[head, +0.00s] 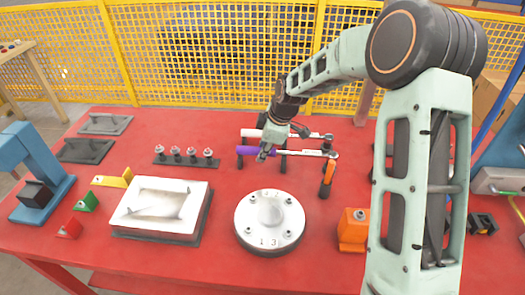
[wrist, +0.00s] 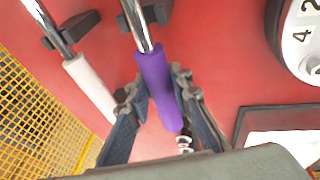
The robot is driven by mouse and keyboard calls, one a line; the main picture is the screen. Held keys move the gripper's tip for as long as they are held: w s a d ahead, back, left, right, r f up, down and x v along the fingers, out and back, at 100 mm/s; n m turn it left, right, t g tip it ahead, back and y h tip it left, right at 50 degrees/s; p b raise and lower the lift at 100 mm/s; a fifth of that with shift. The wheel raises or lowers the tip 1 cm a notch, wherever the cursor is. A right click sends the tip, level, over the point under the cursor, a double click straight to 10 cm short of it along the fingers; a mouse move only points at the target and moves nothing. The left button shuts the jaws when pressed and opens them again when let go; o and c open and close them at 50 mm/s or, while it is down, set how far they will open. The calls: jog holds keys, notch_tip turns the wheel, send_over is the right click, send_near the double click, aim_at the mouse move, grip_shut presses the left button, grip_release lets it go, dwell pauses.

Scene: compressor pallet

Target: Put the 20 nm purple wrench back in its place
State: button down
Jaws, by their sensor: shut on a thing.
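The purple wrench (head: 258,150) has a purple handle and a silver shaft, and lies across the black holder posts (head: 283,157) at the back middle of the red table. In the wrist view its purple handle (wrist: 156,85) runs between my fingers. My gripper (head: 268,148) is shut on this handle, and it also shows in the wrist view (wrist: 158,90). A white-handled wrench (head: 252,133) lies parallel just behind it, and its pale handle also shows in the wrist view (wrist: 90,85). I cannot tell whether the purple wrench is fully seated on the posts.
A round plate with bolts (head: 270,222) stands in front of the wrenches. An orange-and-black tool (head: 327,178) is right of it. A white block on a tray (head: 160,207) and a row of bolts (head: 185,156) are at left. A yellow mesh fence (head: 200,50) stands behind.

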jog(key=shift+f+b, duration=0.3)
jog(key=shift+f, duration=0.15)
jog(key=c, duration=1.7)
grip_release()
jog(key=shift+o, duration=0.2)
jog(key=v, duration=1.2)
jog(key=shift+w+r, duration=0.1)
